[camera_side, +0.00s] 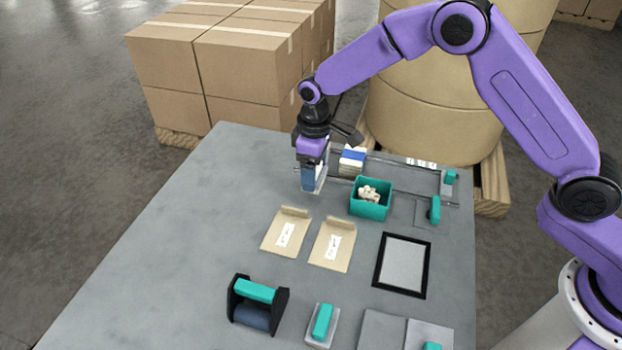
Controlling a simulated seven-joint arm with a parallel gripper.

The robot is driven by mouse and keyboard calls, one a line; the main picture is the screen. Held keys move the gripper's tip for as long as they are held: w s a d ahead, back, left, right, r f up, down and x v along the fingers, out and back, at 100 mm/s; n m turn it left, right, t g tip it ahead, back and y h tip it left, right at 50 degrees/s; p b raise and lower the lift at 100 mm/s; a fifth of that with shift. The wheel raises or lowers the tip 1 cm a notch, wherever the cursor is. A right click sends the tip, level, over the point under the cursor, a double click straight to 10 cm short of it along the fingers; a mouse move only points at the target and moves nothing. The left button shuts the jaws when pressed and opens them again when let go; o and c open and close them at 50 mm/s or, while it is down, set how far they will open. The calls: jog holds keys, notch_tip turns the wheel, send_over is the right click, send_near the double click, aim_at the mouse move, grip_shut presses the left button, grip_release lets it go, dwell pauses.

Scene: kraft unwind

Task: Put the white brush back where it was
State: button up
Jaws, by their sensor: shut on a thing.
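My gripper (312,182) points down over the back part of the grey table, left of the teal box. It is shut on a narrow pale thing (321,180), which I take to be the white brush. The fingers hide most of it, so its bristles and handle cannot be made out. I cannot tell whether its lower end touches the table. No other white brush shows clearly.
A teal box (369,207) with pale pieces and a blue-banded block (352,160) stand right of my gripper, near metal rails. Two tan envelopes (286,235) (333,247) and a black-framed panel (402,266) lie in front. The table's left side (170,240) is clear.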

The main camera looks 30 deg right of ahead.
jog(key=shift+w+a+f, duration=0.2)
jog(key=shift+w+f, duration=0.2)
jog(key=shift+f, duration=1.65)
jog(key=shift+f, duration=0.1)
jog(key=o, duration=1.1)
notch_tip(320, 180, up, 12)
jog(key=shift+f, duration=0.1)
jog(key=shift+r, duration=0.25)
